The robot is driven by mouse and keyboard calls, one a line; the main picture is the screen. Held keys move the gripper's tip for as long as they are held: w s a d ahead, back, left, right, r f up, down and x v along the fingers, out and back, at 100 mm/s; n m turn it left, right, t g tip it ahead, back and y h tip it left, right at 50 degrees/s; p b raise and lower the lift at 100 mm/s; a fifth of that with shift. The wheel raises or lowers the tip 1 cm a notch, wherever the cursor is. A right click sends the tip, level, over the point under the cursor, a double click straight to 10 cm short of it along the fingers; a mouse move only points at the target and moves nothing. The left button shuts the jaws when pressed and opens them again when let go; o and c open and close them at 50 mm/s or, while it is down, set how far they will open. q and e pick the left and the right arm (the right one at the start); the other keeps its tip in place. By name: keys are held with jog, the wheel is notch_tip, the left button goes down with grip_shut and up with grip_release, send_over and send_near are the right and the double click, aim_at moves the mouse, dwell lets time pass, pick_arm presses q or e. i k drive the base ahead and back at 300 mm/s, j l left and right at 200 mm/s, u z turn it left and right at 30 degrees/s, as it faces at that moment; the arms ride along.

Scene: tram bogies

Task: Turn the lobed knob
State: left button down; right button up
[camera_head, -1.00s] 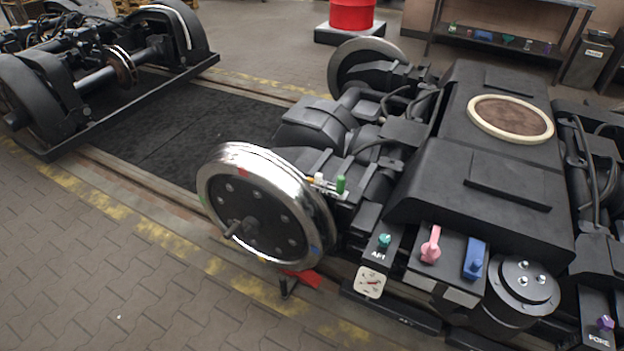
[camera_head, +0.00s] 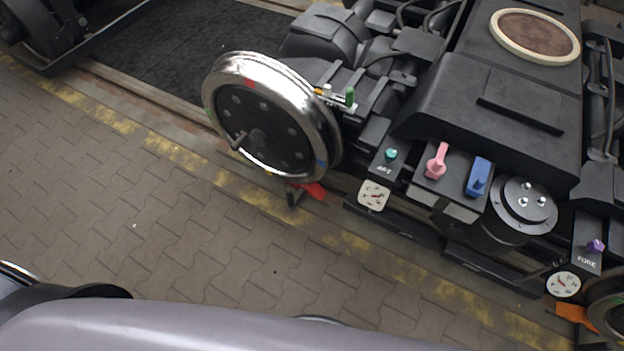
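A small teal knob (camera_head: 391,154) sits on a dark panel marked AFT, above a white dial gauge (camera_head: 373,196), at the front of the black bogie. A small purple knob (camera_head: 595,246) sits on a panel marked FORE at the right, above a second dial (camera_head: 563,285). Both are too small to tell clearly which is lobed. Neither of my grippers is in view. A smooth lavender-grey part, probably of my own body, fills the bottom edge.
A pink lever (camera_head: 436,163) and a blue lever (camera_head: 478,178) stand between the two panels. A round black cylinder (camera_head: 523,206) is right of them. A shiny wheel (camera_head: 262,128) with a protruding axle is at the left. The paved floor (camera_head: 180,240) in front is clear.

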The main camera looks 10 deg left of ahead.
aim_at(595, 247)
jog(key=z, duration=1.9)
